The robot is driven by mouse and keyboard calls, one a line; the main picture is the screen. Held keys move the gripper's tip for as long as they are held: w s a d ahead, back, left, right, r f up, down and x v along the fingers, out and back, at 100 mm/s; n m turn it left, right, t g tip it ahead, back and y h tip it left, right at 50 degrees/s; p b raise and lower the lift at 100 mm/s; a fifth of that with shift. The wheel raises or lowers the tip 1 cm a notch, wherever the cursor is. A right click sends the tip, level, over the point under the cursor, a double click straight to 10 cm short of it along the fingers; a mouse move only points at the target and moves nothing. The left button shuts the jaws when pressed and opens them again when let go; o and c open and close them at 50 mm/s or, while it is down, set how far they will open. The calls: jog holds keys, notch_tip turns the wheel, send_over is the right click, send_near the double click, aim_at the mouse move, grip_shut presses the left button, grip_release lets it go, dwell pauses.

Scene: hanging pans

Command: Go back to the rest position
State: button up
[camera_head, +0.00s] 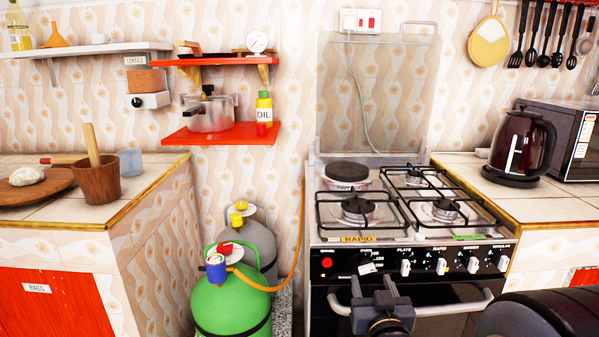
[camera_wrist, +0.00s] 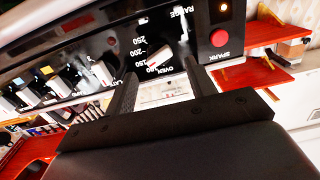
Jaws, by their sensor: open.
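My gripper (camera_head: 373,284) is in front of the stove (camera_head: 345,257), low on its front by the oven door handle (camera_head: 440,309). Its two dark fingers are apart, and I see nothing held between them in the wrist view (camera_wrist: 162,84). I cannot tell whether a finger touches the panel or handle. No hanging pan is clearly seen.
A left counter (camera_head: 150,200) holds a mortar (camera_head: 97,182). Gas cylinders (camera_head: 232,300) stand beside the stove. A right counter (camera_head: 520,208) carries a kettle (camera_head: 520,145) and microwave (camera_head: 560,125). Red shelves (camera_head: 222,134) and utensils (camera_head: 535,45) are on the wall.

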jog(key=shift+s, duration=0.9)
jog(key=shift+s, duration=0.1)
